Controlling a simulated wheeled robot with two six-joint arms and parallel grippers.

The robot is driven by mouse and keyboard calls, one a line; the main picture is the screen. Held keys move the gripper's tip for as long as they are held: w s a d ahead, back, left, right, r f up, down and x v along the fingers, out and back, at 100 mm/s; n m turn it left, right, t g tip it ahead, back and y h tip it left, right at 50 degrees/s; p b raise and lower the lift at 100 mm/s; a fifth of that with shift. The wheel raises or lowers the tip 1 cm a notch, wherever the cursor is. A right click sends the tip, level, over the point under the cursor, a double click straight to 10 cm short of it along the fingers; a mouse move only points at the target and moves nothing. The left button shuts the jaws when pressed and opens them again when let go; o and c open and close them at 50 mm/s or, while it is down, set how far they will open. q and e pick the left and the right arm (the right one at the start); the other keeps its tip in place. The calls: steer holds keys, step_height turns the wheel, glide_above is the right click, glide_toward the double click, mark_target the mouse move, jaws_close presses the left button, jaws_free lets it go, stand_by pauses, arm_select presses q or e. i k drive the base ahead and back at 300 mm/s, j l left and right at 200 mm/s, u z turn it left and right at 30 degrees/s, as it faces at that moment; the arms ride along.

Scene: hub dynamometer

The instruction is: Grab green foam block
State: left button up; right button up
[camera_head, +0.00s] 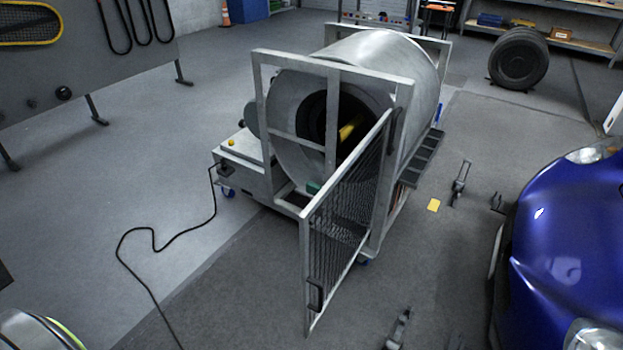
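A small teal-green piece (314,187), which looks like the green foam block, shows at the lower front lip of the drum opening, behind the frame of the mesh door. It is small, and the door frame and post partly hide it. The large grey drum machine (385,60) stands in the middle of the floor with a dark round opening (318,125). Its mesh door (345,220) is swung open toward me. A yellow piece (350,130) shows inside the opening. Neither of my grippers is in view.
A black cable (157,248) runs across the floor at left. A blue car (570,240) stands at right. A yellow card (433,205) and grey metal fixtures (460,183) lie between car and machine. The left floor is mostly clear. A tyre (519,58) stands at the back.

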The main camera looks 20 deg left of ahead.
mark_target(313, 188)
steer(key=i+j+z, duration=0.1)
steer(key=j, duration=0.3)
steer(key=i+j+z, duration=0.1)
steer(key=j, duration=0.3)
steer(key=i+j, duration=0.2)
steer(key=j, duration=0.2)
steer(key=i+j+z, duration=0.15)
steer(key=j, duration=0.25)
steer(key=i+j+z, duration=0.1)
steer(key=j, duration=0.35)
steer(key=i+j+z, duration=0.1)
steer(key=j, duration=0.3)
